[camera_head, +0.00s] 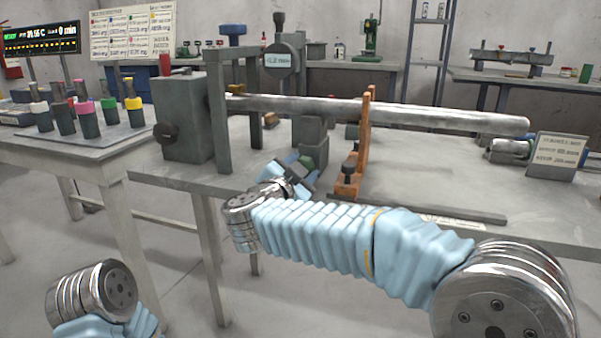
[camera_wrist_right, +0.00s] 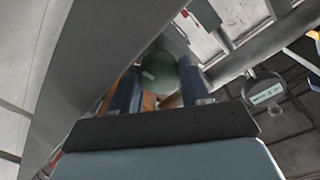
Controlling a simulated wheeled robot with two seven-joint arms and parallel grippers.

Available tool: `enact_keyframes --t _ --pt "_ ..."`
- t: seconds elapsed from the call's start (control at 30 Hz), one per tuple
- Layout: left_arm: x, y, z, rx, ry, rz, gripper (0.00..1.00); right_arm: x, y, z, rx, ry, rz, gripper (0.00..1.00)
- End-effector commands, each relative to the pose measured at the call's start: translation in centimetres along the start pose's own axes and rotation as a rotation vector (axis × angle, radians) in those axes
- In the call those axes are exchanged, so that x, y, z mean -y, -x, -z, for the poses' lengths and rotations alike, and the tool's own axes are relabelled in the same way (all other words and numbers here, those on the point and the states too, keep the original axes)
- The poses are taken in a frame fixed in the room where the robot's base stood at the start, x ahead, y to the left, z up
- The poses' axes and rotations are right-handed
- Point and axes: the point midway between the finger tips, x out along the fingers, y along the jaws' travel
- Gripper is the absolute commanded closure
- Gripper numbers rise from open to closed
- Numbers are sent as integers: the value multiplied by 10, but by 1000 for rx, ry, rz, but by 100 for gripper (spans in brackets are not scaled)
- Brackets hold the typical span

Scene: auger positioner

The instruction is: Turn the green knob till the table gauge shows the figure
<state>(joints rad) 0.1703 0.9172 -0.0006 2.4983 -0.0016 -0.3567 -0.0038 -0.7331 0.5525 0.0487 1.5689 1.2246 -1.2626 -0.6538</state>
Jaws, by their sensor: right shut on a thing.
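The green knob (camera_head: 308,161) sits low on the grey block of the bench fixture, partly hidden by my gripper. It shows as a dark green round end with a pale mark in the right wrist view (camera_wrist_right: 160,72). My right gripper (camera_head: 302,165) is shut on it, with a blue finger on each side of the knob. The round gauge (camera_head: 280,61) with a pale digital display stands above the fixture; its digits are too small to read surely. It also shows at the right of the wrist view (camera_wrist_right: 266,91). My left gripper is out of view; only its arm shows at bottom left.
A long steel bar (camera_head: 430,115) runs right from the grey housing (camera_head: 184,118), past an orange bracket (camera_head: 363,145). A placard (camera_head: 557,156) stands at right. Several coloured-capped pieces stand on the left table (camera_head: 90,150). The bench front is mostly bare.

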Motion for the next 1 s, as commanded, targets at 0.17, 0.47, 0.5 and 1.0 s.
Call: enact_keyframes --t 0.17,0.47,0.5,1.0 --pt "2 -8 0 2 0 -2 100 -3 -1 -1 8 -167 -4 84" --pt "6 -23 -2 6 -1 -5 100 -4 -1 -2 26 -451 -5 84" --pt "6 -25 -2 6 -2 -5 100 -4 -1 -2 28 -489 -5 84" --pt "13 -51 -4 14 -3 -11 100 -5 -1 -3 51 -916 -9 84"
